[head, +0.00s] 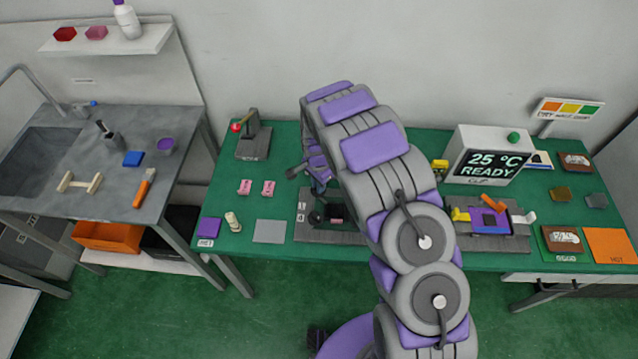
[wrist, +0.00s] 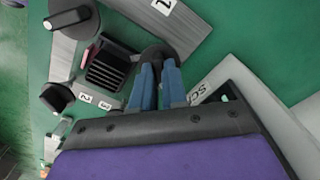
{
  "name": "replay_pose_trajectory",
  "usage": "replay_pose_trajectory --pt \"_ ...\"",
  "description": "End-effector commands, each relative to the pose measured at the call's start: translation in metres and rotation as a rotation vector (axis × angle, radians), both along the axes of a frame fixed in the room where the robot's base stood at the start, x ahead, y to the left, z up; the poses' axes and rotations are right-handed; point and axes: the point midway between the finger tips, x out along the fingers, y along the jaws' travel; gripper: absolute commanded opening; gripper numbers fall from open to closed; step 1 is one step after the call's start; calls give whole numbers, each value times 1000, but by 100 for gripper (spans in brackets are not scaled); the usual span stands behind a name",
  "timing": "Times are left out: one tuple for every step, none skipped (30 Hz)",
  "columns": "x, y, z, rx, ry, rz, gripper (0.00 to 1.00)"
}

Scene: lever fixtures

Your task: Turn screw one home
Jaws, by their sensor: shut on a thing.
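My gripper (wrist: 156,82) shows in the wrist view, its two blue-grey fingers close together. They are shut on a dark rounded knob (wrist: 156,52), mostly covered by the fingertips, beside a black ribbed block (wrist: 108,68). The block stands on a grey fixture plate (wrist: 128,30). Two black knobs with pale bars, the upper one (wrist: 70,18) and the lower one (wrist: 57,97), sit to its left. Number labels (wrist: 95,101) lie below the block. I cannot tell which knob is screw one. In the head view the fixture plate (head: 345,236) is partly hidden by my arm.
On the green table (head: 215,170), a red-knobbed lever stand (head: 252,145) and pink blocks (head: 256,187) are left of the fixture. A display box (head: 488,157) reading 25 °C READY and a purple fixture (head: 490,222) are to its right. A grey plate (head: 269,232) lies close left.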

Motion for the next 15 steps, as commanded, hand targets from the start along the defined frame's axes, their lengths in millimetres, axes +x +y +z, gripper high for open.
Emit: replay_pose_trajectory --pt "1 2 2 3 -4 -2 0" --pt "1 2 2 3 -4 -3 0" --pt "1 2 2 3 -4 -3 0" --pt "1 2 2 3 -4 -3 0" --pt "1 2 2 3 -4 -3 0" --pt "1 2 2 3 -4 -2 0" --pt "1 2 2 3 -4 -2 0" --pt "1 2 2 3 -4 -2 0" --pt "1 2 2 3 -4 -2 0" --pt "1 2 2 3 -4 -2 16" --pt "1 2 2 3 -4 -2 18" --pt "1 2 2 3 -4 -2 22" --pt "1 2 1 3 -3 -2 25" --pt "1 2 1 3 -3 -2 28" --pt "1 1 1 2 -2 -2 32"
